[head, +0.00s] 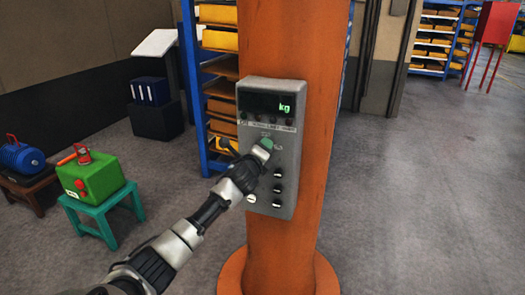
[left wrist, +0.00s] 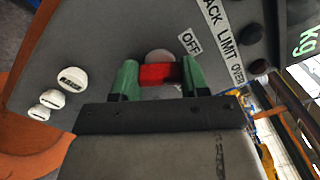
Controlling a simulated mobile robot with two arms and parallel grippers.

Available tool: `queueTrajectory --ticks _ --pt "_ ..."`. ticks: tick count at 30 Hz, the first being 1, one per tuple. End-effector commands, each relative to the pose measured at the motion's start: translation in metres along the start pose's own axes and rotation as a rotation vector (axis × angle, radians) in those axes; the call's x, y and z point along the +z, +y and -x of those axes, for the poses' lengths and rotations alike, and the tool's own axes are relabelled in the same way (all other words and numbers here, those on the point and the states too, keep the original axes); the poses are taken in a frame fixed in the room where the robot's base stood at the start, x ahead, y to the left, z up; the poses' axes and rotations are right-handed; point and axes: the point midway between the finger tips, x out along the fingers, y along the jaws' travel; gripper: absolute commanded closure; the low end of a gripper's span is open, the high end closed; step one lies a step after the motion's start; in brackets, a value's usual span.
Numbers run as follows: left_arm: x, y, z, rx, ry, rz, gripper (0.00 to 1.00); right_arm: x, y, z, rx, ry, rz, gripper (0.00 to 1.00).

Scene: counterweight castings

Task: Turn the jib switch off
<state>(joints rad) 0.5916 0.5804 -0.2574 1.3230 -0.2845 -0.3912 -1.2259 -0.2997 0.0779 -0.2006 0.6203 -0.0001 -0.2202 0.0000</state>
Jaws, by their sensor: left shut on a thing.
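A grey control box (head: 270,98) with a lit "kg" display is fixed to the orange column (head: 285,40). My left gripper (head: 264,149) reaches the front of the box, below the display. In the left wrist view, its green fingertips are shut on the red handle of a switch (left wrist: 158,73), with a round grey base behind it. In the head view the gripper hides the switch. The handle's setting is hard to tell. My right gripper is not in view.
Several round buttons (head: 278,188) are on the lower part of the box. A green case (head: 92,178) sits on a teal stool at the left. A blue shelf rack (head: 190,70) stands behind the column. The floor at the right is clear.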

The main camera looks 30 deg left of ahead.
Motion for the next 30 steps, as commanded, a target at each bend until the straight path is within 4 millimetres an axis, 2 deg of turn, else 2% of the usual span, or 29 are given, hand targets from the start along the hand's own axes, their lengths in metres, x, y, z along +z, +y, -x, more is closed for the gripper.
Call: queueTrajectory --ticks 15,30 --pt "-0.0008 0.0011 0.0001 0.002 0.0 0.42 0.79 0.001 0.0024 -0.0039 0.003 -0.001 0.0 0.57" --pt "-0.0008 0.0008 0.0002 0.002 0.001 0.561 0.79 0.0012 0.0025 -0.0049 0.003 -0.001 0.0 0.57"
